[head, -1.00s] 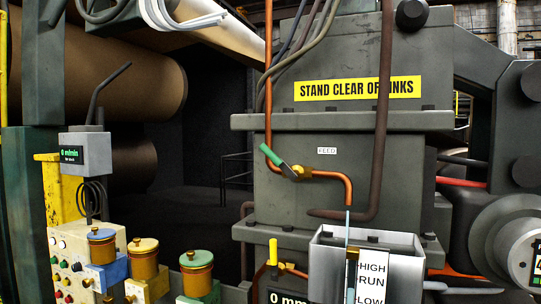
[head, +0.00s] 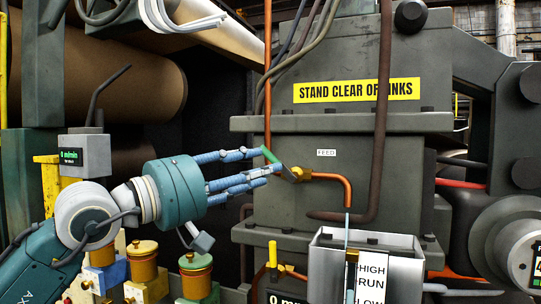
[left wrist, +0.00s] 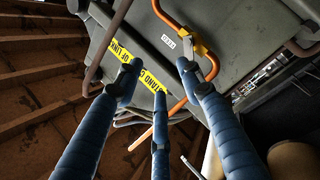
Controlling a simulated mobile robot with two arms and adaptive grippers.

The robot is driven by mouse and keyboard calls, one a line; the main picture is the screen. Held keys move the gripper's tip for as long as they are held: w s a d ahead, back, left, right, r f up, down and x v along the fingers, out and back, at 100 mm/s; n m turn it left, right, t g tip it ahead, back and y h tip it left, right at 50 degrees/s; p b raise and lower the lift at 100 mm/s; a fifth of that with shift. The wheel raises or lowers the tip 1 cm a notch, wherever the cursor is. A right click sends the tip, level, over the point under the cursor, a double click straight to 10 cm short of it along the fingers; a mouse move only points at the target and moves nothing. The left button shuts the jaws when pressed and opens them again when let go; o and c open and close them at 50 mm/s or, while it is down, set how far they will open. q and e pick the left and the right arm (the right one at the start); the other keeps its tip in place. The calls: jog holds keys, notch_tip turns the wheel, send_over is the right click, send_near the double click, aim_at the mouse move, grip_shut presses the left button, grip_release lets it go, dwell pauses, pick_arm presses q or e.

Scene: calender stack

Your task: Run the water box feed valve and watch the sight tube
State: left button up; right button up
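The feed valve has a green-tipped lever (head: 268,155) and a brass body (head: 300,174) on an orange pipe, under a FEED label. The lever slants up to the left. My left gripper (head: 277,160) is at the lever, its blue fingers spread and overlapping it in the head view. In the left wrist view the fingers (left wrist: 158,75) are apart, with the valve body (left wrist: 200,48) beyond the right finger. I cannot tell whether a finger touches the lever. The water box (head: 325,262) is open-topped grey metal. The thin pale sight tube (head: 348,228) stands by a HIGH, RUN, LOW scale (head: 372,268). My right gripper is out of view.
A second valve with an upright yellow handle (head: 273,252) is left of the box. A dark red pipe (head: 383,130) hangs before the machine. Brass-coloured pots (head: 143,265) and a grey display box (head: 84,156) are at lower left.

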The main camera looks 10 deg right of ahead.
aim_at(268, 155)
pick_arm(q)
jog(key=w+a+r+m+t+y, duration=0.2)
jog(key=w+a+y, duration=0.1)
jog(key=w, duration=0.1)
jog(key=p+x, duration=0.5)
jog(key=x, duration=0.3)
jog(key=shift+w+d+r, duration=0.15)
jog(key=shift+d, duration=0.15)
jog(key=shift+w+d+f+p, duration=0.2)
jog(key=shift+w+d+p, duration=0.1)
jog(key=shift+w+d, duration=0.25)
jog(key=shift+c, duration=0.3)
grip_shut()
